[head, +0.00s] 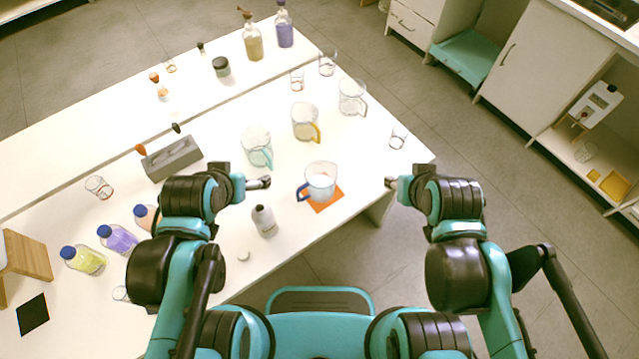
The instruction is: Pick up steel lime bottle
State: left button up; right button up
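A bottle with yellow-green liquid (84,261) and a blue cap lies or stands tilted in view at the table's left. My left gripper (260,183) is above the table, just behind the grey bottle in the picture and apart from it. My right gripper (390,183) is near the table's right corner, away from any bottle. Both are seen edge-on, so their finger gap is unclear. Neither visibly holds anything.
A blue-handled beaker (320,182) stands on an orange mat (327,200) between my grippers. Behind are other jugs (305,122), a grey block (172,158) and glasses. A purple bottle (118,240) stands left. A small white cap-like piece (244,255) lies near the front edge.

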aim_at(262, 216)
jog(key=u, duration=0.95)
jog(key=k+l+u, duration=0.2)
jog(key=l+u, duration=0.25)
jog(key=k+l+u, duration=0.3)
jog(key=u, duration=0.2)
jog(key=k+l+u, duration=0.25)
jog(key=u, duration=0.2)
jog(key=k, duration=0.2)
